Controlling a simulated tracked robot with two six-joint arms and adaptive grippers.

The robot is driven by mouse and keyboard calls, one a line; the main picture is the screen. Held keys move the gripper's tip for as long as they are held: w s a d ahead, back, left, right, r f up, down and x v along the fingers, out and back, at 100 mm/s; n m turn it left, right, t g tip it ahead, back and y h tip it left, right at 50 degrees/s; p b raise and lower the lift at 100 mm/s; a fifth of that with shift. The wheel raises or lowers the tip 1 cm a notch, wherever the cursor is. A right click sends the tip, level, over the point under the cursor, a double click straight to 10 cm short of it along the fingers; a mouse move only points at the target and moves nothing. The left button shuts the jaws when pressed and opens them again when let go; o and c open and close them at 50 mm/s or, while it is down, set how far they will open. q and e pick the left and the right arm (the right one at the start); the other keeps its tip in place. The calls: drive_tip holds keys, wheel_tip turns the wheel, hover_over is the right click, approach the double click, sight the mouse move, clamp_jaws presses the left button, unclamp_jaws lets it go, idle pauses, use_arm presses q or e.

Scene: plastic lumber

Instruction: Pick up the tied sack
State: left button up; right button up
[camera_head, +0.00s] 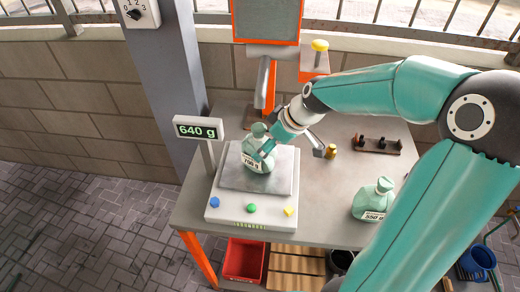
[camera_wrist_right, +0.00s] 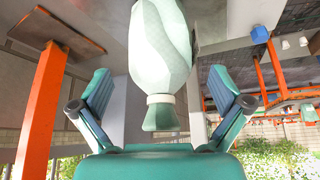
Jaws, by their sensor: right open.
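A pale green sack (camera_head: 257,155) with a narrow tied neck and a white label stands upright on the scale (camera_head: 225,200). The scale's display (camera_head: 198,128) reads 640 g. A second similar sack (camera_head: 374,200), labelled about 550 g, stands on the table to the right. My right gripper (camera_head: 266,142) is at the upper right side of the sack on the scale. In the right wrist view, my right gripper (camera_wrist_right: 160,98) is open, with its fingers on either side of the sack (camera_wrist_right: 160,50) and apart from it. My left gripper is not in view.
A small brass weight (camera_head: 331,152) and a rack of dark pieces (camera_head: 377,145) lie behind on the table (camera_head: 320,215). An orange-framed press (camera_head: 268,85) and a grey post (camera_head: 170,70) stand at the back. A red crate (camera_head: 244,260) sits below.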

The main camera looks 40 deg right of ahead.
drive_tip(key=x, duration=0.3)
drive_tip(key=shift+w+f, duration=0.15)
drive_tip(key=shift+f, duration=0.15)
